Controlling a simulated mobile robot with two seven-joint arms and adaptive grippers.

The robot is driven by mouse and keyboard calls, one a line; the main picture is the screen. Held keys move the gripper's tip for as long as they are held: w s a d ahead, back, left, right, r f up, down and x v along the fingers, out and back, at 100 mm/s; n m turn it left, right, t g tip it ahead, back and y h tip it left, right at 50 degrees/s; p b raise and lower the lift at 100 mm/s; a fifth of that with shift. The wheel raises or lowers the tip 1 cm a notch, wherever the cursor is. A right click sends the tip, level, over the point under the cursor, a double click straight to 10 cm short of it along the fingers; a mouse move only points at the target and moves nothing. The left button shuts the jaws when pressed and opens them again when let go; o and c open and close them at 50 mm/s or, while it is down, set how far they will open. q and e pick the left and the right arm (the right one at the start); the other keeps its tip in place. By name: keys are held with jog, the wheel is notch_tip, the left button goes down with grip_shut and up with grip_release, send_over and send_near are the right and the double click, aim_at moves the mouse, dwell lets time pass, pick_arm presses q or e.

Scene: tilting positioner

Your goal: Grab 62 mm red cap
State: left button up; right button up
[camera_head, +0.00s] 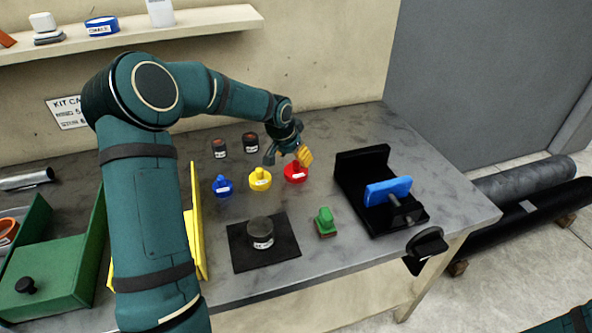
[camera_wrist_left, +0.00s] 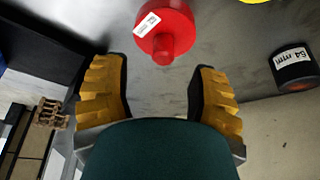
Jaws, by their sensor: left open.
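The red cap (camera_head: 295,173) sits on the grey bench, to the right of a yellow cap and a blue cap. In the left wrist view the red cap (camera_wrist_left: 172,18) has a round body, a narrower knob towards me and a white label too small to read. My left gripper (camera_head: 287,157) is just behind the cap in the head view. In the left wrist view my left gripper (camera_wrist_left: 157,70) is open, with its yellow-padded fingers on either side of the knob's line. The cap lies ahead of the fingertips, and nothing is held. My right gripper is out of view.
The yellow cap (camera_head: 260,179) and blue cap (camera_head: 222,187) stand close by. Two dark jars, one of them (camera_head: 250,142), stand behind. A black fixture with a blue plate (camera_head: 388,191) stands right. A green block (camera_head: 325,221) and a jar (camera_head: 260,232) on a black mat are in front.

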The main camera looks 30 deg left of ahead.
aim_at(296, 161)
pick_arm(q)
jog(key=x, duration=0.3)
jog(key=shift+w+a+f+b, duration=0.1)
jog(key=shift+a+f+b, duration=0.05)
jog(key=shift+f+b, duration=0.15)
grip_shut()
